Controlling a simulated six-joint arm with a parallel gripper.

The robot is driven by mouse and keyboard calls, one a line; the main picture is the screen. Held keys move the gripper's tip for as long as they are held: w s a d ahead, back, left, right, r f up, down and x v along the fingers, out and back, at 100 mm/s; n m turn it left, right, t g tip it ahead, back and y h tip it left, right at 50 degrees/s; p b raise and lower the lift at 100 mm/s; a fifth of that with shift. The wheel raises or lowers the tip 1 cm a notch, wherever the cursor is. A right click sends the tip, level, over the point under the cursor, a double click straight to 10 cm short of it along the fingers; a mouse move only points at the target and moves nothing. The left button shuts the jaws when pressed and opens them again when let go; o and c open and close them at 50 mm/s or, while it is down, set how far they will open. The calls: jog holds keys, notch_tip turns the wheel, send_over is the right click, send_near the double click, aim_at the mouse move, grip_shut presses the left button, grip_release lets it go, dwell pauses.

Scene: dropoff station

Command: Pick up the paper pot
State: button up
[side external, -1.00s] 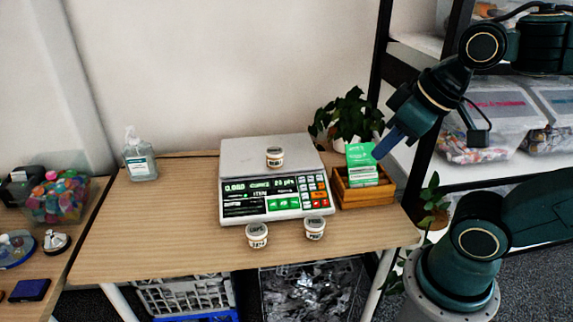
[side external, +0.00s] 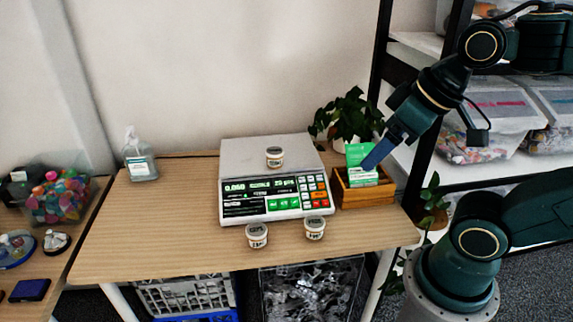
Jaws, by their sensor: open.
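Three small white pots with dark printed labels are in view, and the labels are too small to read surely, so I cannot tell which is the paper pot. One pot (side external: 274,157) stands on the scale's plate. Another pot (side external: 257,236) stands on the table in front of the scale at the left. A third pot (side external: 315,229) stands on the table in front of the scale at the right. My gripper (side external: 371,161) is open and empty, at the right, in front of the green cards as seen here, well apart from all three pots.
The scale (side external: 250,208) with its lit display takes up the table's middle. A wooden box (side external: 364,196) holds green cards (side external: 360,152), with a potted plant (side external: 348,118) behind. A sanitizer bottle (side external: 139,160) stands at the back left. The table's left part (side external: 150,220) is clear.

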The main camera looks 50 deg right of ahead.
jog(key=w+d+r+m+g, duration=0.1)
jog(key=w+d+r+m, duration=0.25)
jog(key=w, duration=0.65)
jog(key=m+g+h, duration=0.2)
jog(key=m+g, duration=0.3)
jog(key=m, duration=1)
send_over(274, 151)
jog(key=a, duration=0.2)
notch_tip(274, 151, down, 17)
jog(key=shift+d+r+n, duration=0.2)
jog(key=shift+d+n, duration=0.05)
jog(key=shift+f, duration=0.1)
jog(key=shift+d+f, duration=0.2)
jog(key=shift+f, duration=1.2)
jog(key=shift+d+f, duration=0.2)
jog(key=shift+f, duration=1.15)
jog(key=shift+d+f, duration=0.2)
jog(key=shift+f, duration=1.2)
